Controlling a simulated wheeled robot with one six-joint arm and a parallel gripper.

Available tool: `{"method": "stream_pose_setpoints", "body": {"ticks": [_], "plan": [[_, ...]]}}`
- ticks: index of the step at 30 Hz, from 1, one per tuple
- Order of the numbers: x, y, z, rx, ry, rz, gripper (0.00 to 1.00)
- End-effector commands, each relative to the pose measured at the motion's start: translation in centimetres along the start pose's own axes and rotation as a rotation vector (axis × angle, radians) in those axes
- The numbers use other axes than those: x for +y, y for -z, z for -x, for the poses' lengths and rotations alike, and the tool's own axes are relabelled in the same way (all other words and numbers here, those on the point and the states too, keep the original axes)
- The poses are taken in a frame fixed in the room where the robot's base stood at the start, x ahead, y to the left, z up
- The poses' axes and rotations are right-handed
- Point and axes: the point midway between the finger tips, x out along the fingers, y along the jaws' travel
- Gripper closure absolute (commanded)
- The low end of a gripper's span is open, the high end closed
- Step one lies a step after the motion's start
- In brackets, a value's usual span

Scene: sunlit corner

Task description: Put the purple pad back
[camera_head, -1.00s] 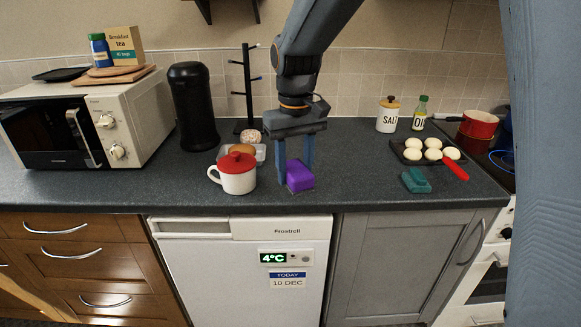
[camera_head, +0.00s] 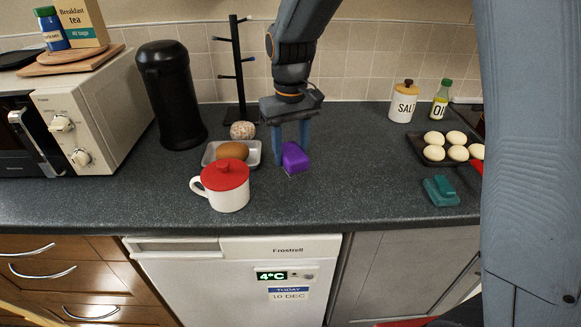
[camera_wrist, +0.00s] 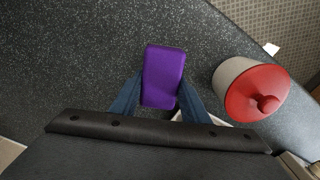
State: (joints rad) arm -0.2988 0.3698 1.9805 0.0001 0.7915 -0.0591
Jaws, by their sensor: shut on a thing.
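The purple pad (camera_head: 294,158) is between the fingers of my gripper (camera_head: 291,150), which is shut on it. In the head view the pad is low over the dark counter, right of the tray with a brown bun; I cannot tell if it touches the counter. The wrist view also shows the purple pad (camera_wrist: 163,75) between the two fingers of my gripper (camera_wrist: 160,95), extending beyond their tips. A teal pad (camera_head: 441,190) with a raised grip lies on the counter at the right.
A white mug with a red lid (camera_head: 226,186) stands left of my gripper. Behind it are a small tray (camera_head: 211,153), a mug tree (camera_head: 239,75) and a black canister (camera_head: 171,95). A tray of white rolls (camera_head: 424,155) is at the right. The counter (camera_head: 350,180) between is clear.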

Motion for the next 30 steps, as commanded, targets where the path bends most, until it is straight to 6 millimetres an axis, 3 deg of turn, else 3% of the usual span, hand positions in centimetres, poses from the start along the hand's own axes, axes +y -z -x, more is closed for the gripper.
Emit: {"method": "stream_pose_setpoints", "body": {"ticks": [15, 26, 27, 30], "plan": [[-0.1, -0.1, -5.3, -0.001, 0.0, 0.001, 0.8], [-0.1, 0.0, -5.8, 0.0, 0.0, 0.001, 0.8], [-0.1, 0.0, -5.7, 0.001, 0.0, 0.001, 0.54], [-0.1, 0.0, -5.7, 0.001, 0.0, 0.001, 0.4]]}}
